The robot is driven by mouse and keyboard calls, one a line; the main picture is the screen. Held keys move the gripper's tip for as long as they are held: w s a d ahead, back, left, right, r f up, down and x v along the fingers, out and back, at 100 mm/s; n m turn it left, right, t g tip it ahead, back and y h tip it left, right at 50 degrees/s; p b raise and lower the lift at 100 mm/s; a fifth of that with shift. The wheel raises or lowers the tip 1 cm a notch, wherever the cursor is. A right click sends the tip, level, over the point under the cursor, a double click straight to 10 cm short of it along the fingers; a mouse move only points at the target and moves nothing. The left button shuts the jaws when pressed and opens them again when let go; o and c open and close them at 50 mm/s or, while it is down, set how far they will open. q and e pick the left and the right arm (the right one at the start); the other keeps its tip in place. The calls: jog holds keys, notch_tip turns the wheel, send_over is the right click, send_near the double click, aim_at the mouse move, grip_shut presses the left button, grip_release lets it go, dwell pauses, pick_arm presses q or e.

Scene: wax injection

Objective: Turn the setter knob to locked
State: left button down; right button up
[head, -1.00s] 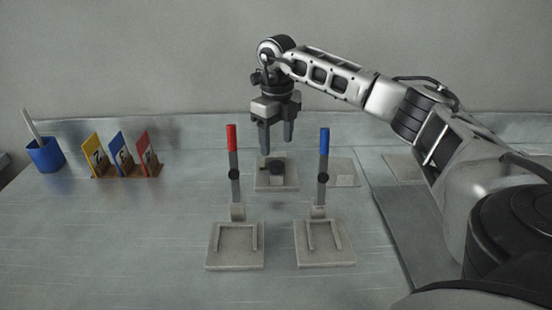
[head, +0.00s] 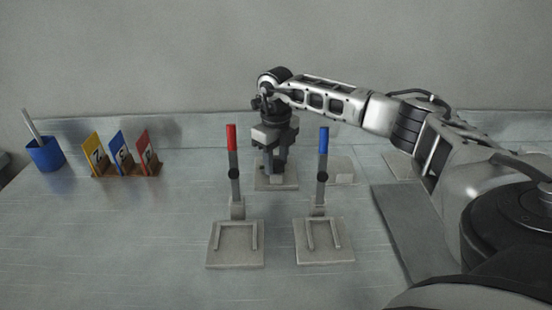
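The setter's grey base plate (head: 277,187) lies on the table behind the two levers. Its dark knob, in the middle of the plate, is now mostly hidden by my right gripper (head: 273,170). My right gripper points straight down with its fingertips at the height of the knob. Whether the fingers touch the knob or are closed on it cannot be made out. The knob's turn position cannot be read. My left gripper is not in view.
A red-topped lever (head: 233,165) and a blue-topped lever (head: 322,165) stand upright on grey plates in front of the setter. Number cards (head: 122,152) and a blue cup (head: 45,154) stand at the left.

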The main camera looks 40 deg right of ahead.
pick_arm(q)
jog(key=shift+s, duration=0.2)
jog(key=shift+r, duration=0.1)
pick_arm(e)
jog(key=shift+r+m, duration=0.1)
jog(key=shift+m, duration=0.3)
jog(key=shift+m+p, duration=0.65)
jog(key=shift+m, duration=0.25)
jog(key=m+p, duration=0.1)
jog(key=m, duration=0.1)
jog(key=shift+m, duration=0.4)
jog(key=m+p, duration=0.1)
jog(key=m, duration=0.1)
jog(key=shift+r+m, duration=0.1)
jog(key=shift+m, duration=0.2)
jog(key=shift+w+m+p, duration=0.1)
jog(key=shift+m+p, duration=0.2)
jog(key=shift+m, duration=0.6)
jog(key=m, duration=0.2)
jog(key=shift+m, duration=0.4)
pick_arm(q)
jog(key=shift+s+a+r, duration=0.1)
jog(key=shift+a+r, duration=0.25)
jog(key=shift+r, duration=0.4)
pick_arm(e)
jog(key=m, duration=0.5)
jog(key=shift+d, duration=0.1)
jog(key=shift+m, duration=0.3)
